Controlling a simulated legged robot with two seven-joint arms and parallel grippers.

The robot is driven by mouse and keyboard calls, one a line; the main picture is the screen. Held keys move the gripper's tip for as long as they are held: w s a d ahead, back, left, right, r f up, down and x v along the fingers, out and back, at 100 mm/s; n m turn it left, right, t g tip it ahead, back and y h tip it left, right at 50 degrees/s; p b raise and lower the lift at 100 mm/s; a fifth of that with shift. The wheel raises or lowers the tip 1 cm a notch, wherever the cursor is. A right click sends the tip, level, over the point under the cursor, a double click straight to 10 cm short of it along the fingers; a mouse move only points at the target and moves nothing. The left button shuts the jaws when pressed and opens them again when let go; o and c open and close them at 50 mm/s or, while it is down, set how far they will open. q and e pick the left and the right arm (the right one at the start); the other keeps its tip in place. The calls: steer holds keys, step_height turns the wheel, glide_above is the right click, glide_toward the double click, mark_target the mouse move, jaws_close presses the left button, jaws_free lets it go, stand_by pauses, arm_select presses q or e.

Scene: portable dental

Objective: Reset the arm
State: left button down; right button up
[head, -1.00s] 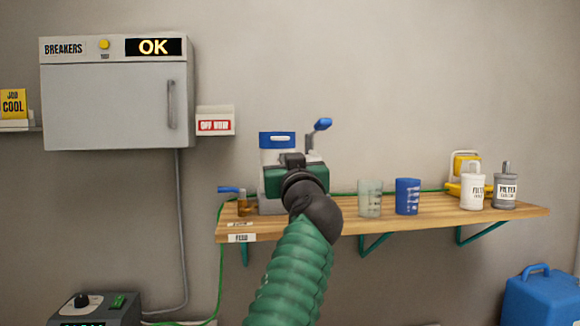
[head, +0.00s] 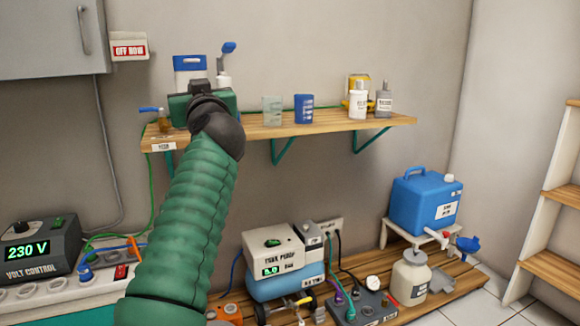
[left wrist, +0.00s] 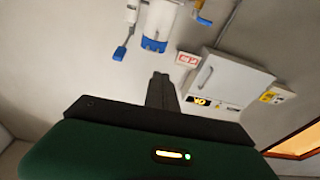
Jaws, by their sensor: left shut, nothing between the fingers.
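My left arm reaches up from the lower middle in the head view, and its gripper (head: 199,88) is in front of the left part of the wooden shelf (head: 330,123). In the left wrist view the gripper (left wrist: 160,78) points toward the wall with its fingers together and nothing between them. My right gripper is in neither view.
A clear cup (head: 271,111), a blue cup (head: 303,109) and bottles (head: 358,101) stand on the shelf. Below are a voltage control box (head: 38,248), a tank power unit (head: 278,250) and a blue water container (head: 425,200). A wooden-stepped rack (head: 556,200) stands at right.

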arm_select(q)
steer(key=w+a+f+g+h+p, duration=0.1)
steer(key=w+a+f+g+p, duration=0.1)
steer(key=a+f, duration=0.3)
steer(key=w+a+f+g+h+p, duration=0.1)
steer(key=a+f+g+p, duration=0.1)
steer(key=f, duration=0.4)
steer(key=s+a+f+m+g+h+p, duration=0.1)
steer(key=s+f+g+p, duration=0.1)
steer(key=f, duration=0.5)
steer(key=s+a+f+m+g+h+p, duration=0.1)
steer(key=s+f+g+p, duration=0.1)
steer(key=f, duration=0.5)
steer(key=s+d+f+m+g+h+p, duration=0.1)
steer(key=s+d+f+g+p, duration=0.15)
steer(key=s+f, duration=0.6)
steer(key=s+d+f+m+g+h+p, duration=0.1)
steer(key=s+d+f+g+h+p, duration=0.3)
steer(key=s, duration=0.8)
steer(key=s+d+f+m+g+y+p, duration=0.1)
steer(key=s+f+p, duration=0.1)
steer(key=s+f, duration=0.75)
steer(key=w+p+v, duration=0.2)
steer(key=p+v, duration=1.6)
steer(key=p, duration=0.1)
steer(key=w+r+p+v, duration=0.1)
steer(key=w+p+v, duration=0.2)
steer(key=p+v, duration=1.6)
steer(key=shift+r, duration=0.3)
